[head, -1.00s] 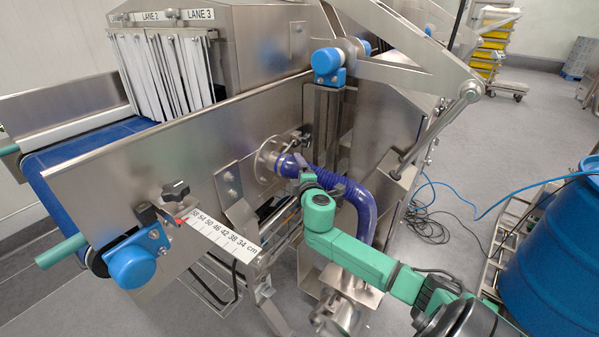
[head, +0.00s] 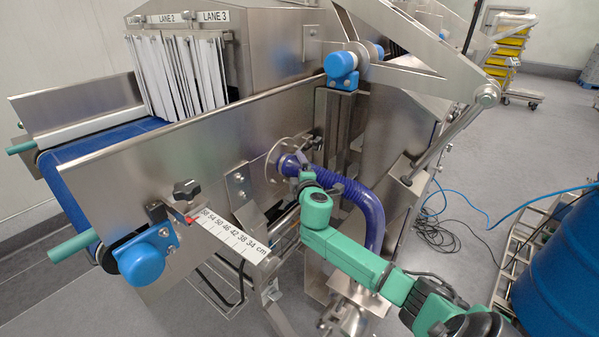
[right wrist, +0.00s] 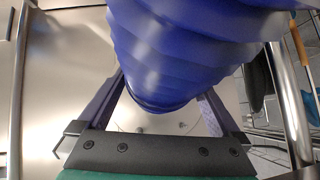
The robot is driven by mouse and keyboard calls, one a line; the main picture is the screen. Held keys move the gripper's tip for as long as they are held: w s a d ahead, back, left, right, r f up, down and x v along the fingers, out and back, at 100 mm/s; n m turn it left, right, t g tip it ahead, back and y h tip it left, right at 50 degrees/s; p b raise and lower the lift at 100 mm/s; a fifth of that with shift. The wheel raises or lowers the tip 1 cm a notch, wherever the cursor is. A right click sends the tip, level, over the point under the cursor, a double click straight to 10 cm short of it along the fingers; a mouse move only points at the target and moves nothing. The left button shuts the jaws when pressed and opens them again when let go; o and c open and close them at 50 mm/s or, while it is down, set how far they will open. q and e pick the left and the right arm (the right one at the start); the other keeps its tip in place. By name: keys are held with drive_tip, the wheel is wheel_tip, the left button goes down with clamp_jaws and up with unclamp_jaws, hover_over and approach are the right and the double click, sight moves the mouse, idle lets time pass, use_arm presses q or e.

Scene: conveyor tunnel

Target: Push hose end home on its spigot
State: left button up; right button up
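The blue-violet ribbed hose (head: 372,212) arches up from a metal fitting below and runs left. Its end (head: 288,165) lies at the round steel flange (head: 272,172) on the machine's side plate. The spigot is covered by the hose end, and any gap there is too small to tell. My right gripper (head: 306,178) is at the hose just behind that end. In the right wrist view, its two fingers lie on either side of the hose (right wrist: 180,50), close against it; the fingertips are hidden behind it. My left gripper is not in view.
A printed cm scale (head: 228,232) and a blue-capped roller end (head: 148,258) stand left of my arm. A steel post (head: 338,125) rises just behind the hose. A blue drum (head: 565,265) and floor cables (head: 432,228) are to the right.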

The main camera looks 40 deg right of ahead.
drive_tip(key=v, duration=1.4)
drive_tip(key=shift+s+b, duration=0.25)
drive_tip(key=shift+b, duration=0.2)
drive_tip(key=shift+a+r, duration=0.1)
idle(0.6)
